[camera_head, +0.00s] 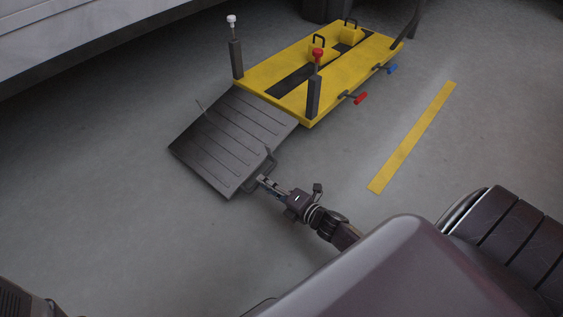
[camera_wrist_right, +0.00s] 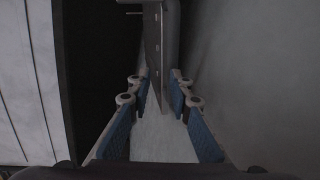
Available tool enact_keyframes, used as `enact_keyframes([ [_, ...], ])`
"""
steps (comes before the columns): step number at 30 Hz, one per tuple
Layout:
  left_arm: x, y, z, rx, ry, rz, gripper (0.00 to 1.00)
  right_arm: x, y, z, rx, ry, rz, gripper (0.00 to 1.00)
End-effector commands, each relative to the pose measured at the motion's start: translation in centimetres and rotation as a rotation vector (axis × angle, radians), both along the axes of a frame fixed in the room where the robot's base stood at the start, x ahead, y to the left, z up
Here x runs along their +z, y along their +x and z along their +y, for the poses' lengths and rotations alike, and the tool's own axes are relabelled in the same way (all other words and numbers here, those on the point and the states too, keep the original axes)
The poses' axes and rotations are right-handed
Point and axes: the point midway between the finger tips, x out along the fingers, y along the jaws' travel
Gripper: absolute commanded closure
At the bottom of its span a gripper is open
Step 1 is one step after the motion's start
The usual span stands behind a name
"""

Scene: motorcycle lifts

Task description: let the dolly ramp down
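The grey ribbed dolly ramp (camera_head: 225,140) hangs off the near left end of the yellow dolly (camera_head: 340,72) and slopes toward the floor. I cannot tell whether its outer edge touches the floor. A thin bar handle (camera_head: 271,158) sticks out at the ramp's right side. My right gripper (camera_head: 260,179) is beside that side, close to the handle. In the right wrist view the blue-padded fingers (camera_wrist_right: 161,82) are apart, with the ramp's edge (camera_wrist_right: 153,50) and a grey bar (camera_wrist_right: 172,45) just ahead of them. Contact is not clear. My left gripper is not in view.
Two dark posts flank the ramp's hinge end, one with a white knob (camera_head: 231,21) and one with a red knob (camera_head: 317,54). Red (camera_head: 360,98) and blue (camera_head: 391,69) pedals stick out at the dolly's right side. A yellow floor stripe (camera_head: 412,138) lies right; the floor left is clear.

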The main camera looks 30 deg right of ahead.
Motion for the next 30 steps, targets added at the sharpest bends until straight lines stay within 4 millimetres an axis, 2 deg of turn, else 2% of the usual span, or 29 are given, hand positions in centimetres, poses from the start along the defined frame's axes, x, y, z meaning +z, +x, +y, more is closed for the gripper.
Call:
enact_keyframes([
  [1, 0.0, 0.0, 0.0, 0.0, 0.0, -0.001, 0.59, 0.1, -1.1, -0.3, 0.001, -0.002, 0.003, 0.82],
  [6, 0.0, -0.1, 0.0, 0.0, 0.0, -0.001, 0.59, 0.5, -4.2, -1.0, -0.001, -0.002, 0.007, 0.82],
  [13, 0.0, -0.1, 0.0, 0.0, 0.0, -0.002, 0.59, 1.1, -7.0, -1.7, -0.002, -0.002, 0.007, 0.82],
  [18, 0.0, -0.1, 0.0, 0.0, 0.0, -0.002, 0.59, 1.2, -7.8, -1.9, -0.002, -0.002, 0.007, 0.82],
  [30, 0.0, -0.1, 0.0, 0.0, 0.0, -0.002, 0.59, 1.3, -7.8, -1.9, -0.002, -0.002, 0.007, 0.82],
])
